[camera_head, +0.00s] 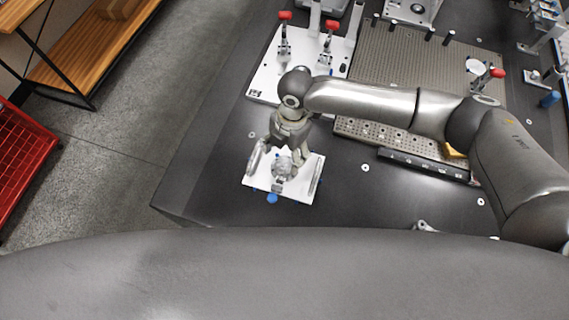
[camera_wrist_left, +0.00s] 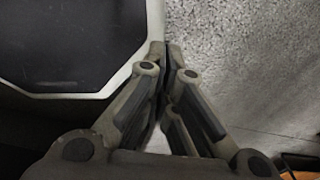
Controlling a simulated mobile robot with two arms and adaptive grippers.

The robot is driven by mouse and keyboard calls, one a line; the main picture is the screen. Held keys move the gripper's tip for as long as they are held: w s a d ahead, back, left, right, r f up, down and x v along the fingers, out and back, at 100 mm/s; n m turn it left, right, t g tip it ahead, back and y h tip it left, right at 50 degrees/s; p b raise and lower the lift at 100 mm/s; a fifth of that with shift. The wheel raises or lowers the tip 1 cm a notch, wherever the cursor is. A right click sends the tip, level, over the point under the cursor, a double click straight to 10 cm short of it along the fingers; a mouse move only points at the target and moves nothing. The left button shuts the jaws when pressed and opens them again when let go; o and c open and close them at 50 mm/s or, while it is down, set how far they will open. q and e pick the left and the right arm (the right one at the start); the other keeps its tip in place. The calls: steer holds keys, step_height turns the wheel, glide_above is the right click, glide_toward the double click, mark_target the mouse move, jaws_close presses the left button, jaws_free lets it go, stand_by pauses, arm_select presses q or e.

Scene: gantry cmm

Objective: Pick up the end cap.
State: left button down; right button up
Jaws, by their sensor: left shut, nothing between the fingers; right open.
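A grey metal part that looks like the end cap (camera_head: 282,170) sits on a small white plate (camera_head: 298,192) near the table's left edge in the head view. My right gripper (camera_head: 286,150) is pointed down over the plate, just behind and above this part. Its fingers are apart, and they partly cover the part; I cannot tell whether they touch it. My left gripper (camera_wrist_left: 166,62) shows only in the left wrist view. Its fingers are shut together with nothing between them, above the speckled floor.
A white fixture plate with red-handled clamps (camera_head: 262,78) stands behind my right gripper. A perforated grey plate (camera_head: 400,66) and a black bar (camera_head: 425,165) lie to the right. A blue knob (camera_head: 272,198) is at the white plate's front edge.

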mark_target(285, 165)
step_height(285, 165, down, 4)
steer(key=shift+f+p, duration=0.2)
steer(key=shift+p, duration=0.4)
steer(key=shift+f, duration=0.35)
steer(key=shift+s+f, duration=0.1)
steer(key=shift+f, duration=0.05)
steer(key=shift+c, duration=1)
steer(key=c, duration=0.9)
arm_select(q)
steer(key=shift+w+r, duration=0.7)
steer(key=shift+w, duration=0.35)
arm_select(e)
steer(key=shift+c, duration=0.7)
arm_select(q)
steer(key=shift+w+d, duration=0.1)
